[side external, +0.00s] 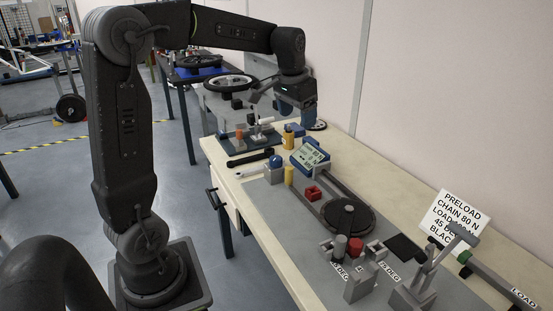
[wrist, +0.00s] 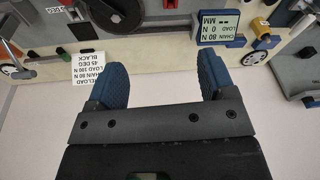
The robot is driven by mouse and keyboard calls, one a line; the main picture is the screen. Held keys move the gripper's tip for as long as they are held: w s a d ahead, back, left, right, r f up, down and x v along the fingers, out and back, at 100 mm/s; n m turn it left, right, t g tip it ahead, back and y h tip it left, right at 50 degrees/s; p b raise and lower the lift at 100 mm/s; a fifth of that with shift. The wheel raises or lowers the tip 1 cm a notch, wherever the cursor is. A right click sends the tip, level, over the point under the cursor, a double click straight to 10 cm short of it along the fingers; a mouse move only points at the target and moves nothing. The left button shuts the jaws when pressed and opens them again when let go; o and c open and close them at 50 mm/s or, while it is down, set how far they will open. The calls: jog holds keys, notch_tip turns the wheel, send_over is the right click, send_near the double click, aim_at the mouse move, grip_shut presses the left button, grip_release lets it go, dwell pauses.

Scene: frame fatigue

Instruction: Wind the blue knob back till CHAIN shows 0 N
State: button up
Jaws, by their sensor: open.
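The blue knob (side external: 275,160) sits on a grey block on the bench, left of the tilted readout (side external: 310,155). I cannot pick it out surely in the wrist view. The readout also shows in the wrist view (wrist: 217,28), with CHAIN at 80 N and LOAD at 0 N. My gripper (side external: 308,112) is up above the back of the bench, beyond the readout and apart from the knob. In the wrist view its two blue fingers (wrist: 163,72) are spread, with nothing between them.
A yellow post (side external: 289,175) stands close beside the knob, and a yellow-and-blue part (side external: 290,134) behind the readout. A red block (side external: 313,193), a dark chain wheel (side external: 348,216) and a lever stand (side external: 425,280) lie towards the front. A printed card (side external: 455,222) stands near the wall.

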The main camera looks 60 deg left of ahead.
jog(key=w+a+f+n+g, duration=0.1)
jog(key=w+a+f, duration=0.15)
jog(key=a, duration=0.35)
jog(key=w+a+f, duration=0.2)
jog(key=a+f, duration=0.1)
jog(key=a, duration=0.4)
jog(key=g+h, duration=0.1)
send_near(276, 158)
notch_tip(276, 158, down, 10)
jog(key=shift+w+a+f, duration=0.1)
jog(key=shift+c, duration=0.4)
jog(key=c, duration=0.8)
jog(key=shift+n, duration=0.3)
jog(key=shift+c, duration=0.2)
